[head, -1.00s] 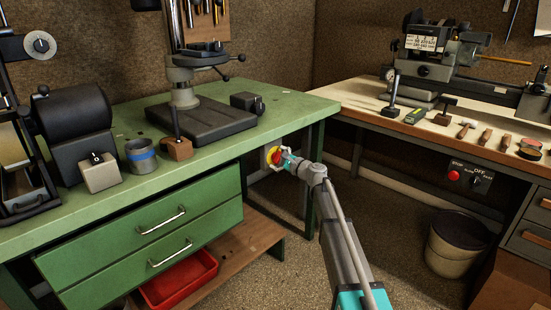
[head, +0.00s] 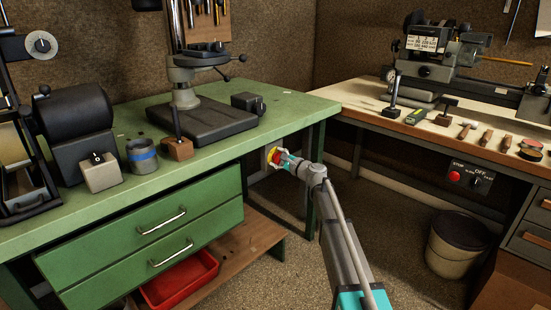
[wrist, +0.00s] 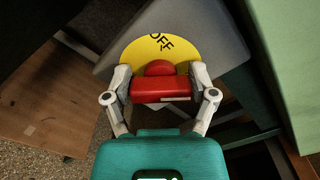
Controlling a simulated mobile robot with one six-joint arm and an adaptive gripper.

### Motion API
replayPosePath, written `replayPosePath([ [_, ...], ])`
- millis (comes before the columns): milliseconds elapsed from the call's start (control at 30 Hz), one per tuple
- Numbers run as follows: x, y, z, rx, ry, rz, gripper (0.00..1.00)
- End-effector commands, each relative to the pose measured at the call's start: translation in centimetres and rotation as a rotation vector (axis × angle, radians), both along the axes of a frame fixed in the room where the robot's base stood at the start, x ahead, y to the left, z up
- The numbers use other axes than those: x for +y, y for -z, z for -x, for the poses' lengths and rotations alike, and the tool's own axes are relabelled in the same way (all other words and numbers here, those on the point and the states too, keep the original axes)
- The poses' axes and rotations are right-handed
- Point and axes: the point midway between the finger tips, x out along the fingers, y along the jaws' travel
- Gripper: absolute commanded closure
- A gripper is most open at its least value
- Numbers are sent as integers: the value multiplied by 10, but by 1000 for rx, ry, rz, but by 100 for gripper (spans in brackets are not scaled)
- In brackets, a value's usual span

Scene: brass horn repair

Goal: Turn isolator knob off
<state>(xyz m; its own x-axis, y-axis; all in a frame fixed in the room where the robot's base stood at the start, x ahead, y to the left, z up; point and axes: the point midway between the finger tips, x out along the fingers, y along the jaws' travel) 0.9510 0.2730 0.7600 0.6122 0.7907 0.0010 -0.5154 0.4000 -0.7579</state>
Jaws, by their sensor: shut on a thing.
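The isolator knob (wrist: 158,88) is a red bar handle on a round yellow plate (wrist: 188,52). OFF is printed at the plate's upper edge in the wrist view, and the knob hides the plate's lower part. The plate sits on a grey box (wrist: 215,42). In the head view the yellow plate (head: 270,153) is below the green bench's top, near its right front leg, and the knob is mostly covered. My gripper (wrist: 160,80) is shut on the knob, one finger at each end of the red bar. It also shows in the head view (head: 279,159).
The green bench (head: 95,203) with drawers stands left of my arm, its top edge above the knob. A red tray (head: 180,281) sits on a low wooden shelf (head: 240,237). A bin (head: 455,253) stands under the right bench. The floor between the benches is clear.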

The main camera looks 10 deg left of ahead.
Motion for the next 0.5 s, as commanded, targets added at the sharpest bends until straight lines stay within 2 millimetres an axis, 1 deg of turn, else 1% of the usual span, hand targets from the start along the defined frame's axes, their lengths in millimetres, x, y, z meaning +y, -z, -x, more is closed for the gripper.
replayPosePath([
  [33,-4,2,2,-17,5,18,74],
  [267,-6,3,3,-140,7,114,74],
  [500,-6,5,4,-312,8,249,74],
])
